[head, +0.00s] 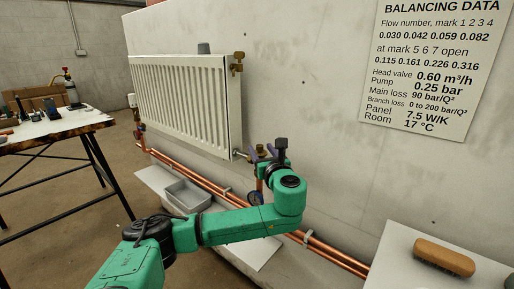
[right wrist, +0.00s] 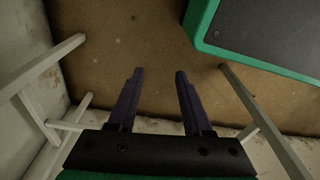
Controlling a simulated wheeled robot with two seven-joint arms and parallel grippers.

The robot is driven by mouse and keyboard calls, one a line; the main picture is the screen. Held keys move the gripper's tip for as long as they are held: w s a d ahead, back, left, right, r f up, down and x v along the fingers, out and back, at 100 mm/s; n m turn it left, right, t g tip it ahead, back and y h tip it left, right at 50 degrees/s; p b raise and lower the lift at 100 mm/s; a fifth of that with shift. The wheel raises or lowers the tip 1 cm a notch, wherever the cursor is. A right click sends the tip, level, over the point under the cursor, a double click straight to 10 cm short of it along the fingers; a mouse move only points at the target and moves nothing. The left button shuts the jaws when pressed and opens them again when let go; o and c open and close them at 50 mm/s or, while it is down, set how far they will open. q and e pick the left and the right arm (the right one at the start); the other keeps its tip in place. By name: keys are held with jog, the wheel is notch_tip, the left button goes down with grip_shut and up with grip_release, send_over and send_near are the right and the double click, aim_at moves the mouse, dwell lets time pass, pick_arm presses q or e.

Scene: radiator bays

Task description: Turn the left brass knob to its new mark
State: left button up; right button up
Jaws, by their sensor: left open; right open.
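A small brass fitting (head: 262,150), seemingly a knob, shows by the lower right corner of the white radiator (head: 185,95). My left gripper (head: 263,154) is there with its purple fingers apart, one on each side of the brass. I cannot tell whether they touch it. The knob's marks are too small to read, and my green left arm hides part of the pipework below. Another brass fitting (head: 237,62) is at the radiator's upper right corner. My right gripper (right wrist: 153,95) is open and empty above the brown floor in the right wrist view.
A dark round gauge (head: 256,198) sits just below the left gripper. Copper pipes (head: 325,255) run along the wall. A grey tray (head: 187,195) lies on a pale ledge. A brush (head: 444,257) lies at the right. A workbench (head: 60,125) stands at the left.

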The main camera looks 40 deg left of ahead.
pick_arm(q)
jog(key=x, duration=0.5)
jog(key=shift+w+a, duration=0.25)
grip_shut()
pick_arm(e)
jog(key=shift+w+a+r, duration=0.2)
jog(key=shift+w+r, duration=0.15)
jog(key=shift+r, duration=0.05)
